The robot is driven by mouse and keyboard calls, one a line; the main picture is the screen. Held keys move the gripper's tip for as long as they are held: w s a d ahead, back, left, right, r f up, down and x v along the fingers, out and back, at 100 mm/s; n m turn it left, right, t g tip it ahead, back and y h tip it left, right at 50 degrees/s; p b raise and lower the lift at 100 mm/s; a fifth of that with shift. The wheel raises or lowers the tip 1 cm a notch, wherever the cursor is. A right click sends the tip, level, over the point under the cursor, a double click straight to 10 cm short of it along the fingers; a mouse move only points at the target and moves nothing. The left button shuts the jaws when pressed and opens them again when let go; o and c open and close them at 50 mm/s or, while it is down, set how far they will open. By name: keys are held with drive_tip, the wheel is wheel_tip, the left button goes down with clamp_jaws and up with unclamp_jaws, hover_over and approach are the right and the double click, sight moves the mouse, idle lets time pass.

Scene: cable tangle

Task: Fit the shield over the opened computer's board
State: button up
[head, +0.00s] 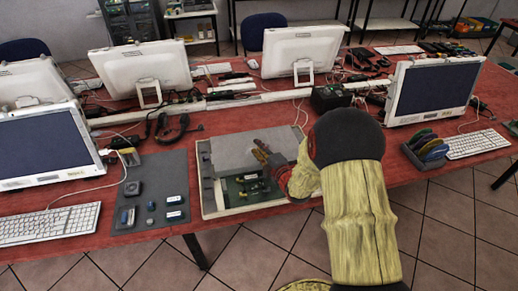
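The opened computer (207,209) is a shallow pale case lying on the red table in the middle of the head view. Its green board (250,189) shows in the front part of the case. A flat grey plate, which looks like the shield (228,149), covers the back part of the case and hides what is under it. I cannot tell whether it rests on the case or is held above it. My gripper (262,156) comes in from the right, with its orange fingers over the plate's right part. Whether the fingers grip the plate is too small to tell.
A dark grey mat (152,165) with several small parts lies left of the case. Monitors (432,90) and keyboards (48,226) stand around. A black box (331,98) is behind my arm. Cables run along the table's middle.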

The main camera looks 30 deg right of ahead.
drive_tip(key=shift+o, duration=0.6)
drive_tip(key=shift+s, duration=0.1)
drive_tip(key=s, duration=0.4)
drive_tip(key=s+r, duration=0.1)
drive_tip(key=s, duration=0.2)
drive_tip(key=s+r, duration=0.1)
drive_tip(key=s, duration=0.3)
drive_tip(key=shift+s+a+r, duration=0.1)
drive_tip(key=shift+s+a, duration=0.1)
drive_tip(key=shift+s, duration=0.15)
drive_tip(key=shift+r, duration=0.1)
wheel_tip(320, 180, up, 6)
drive_tip(key=p, duration=0.3)
drive_tip(key=shift+p, duration=0.4)
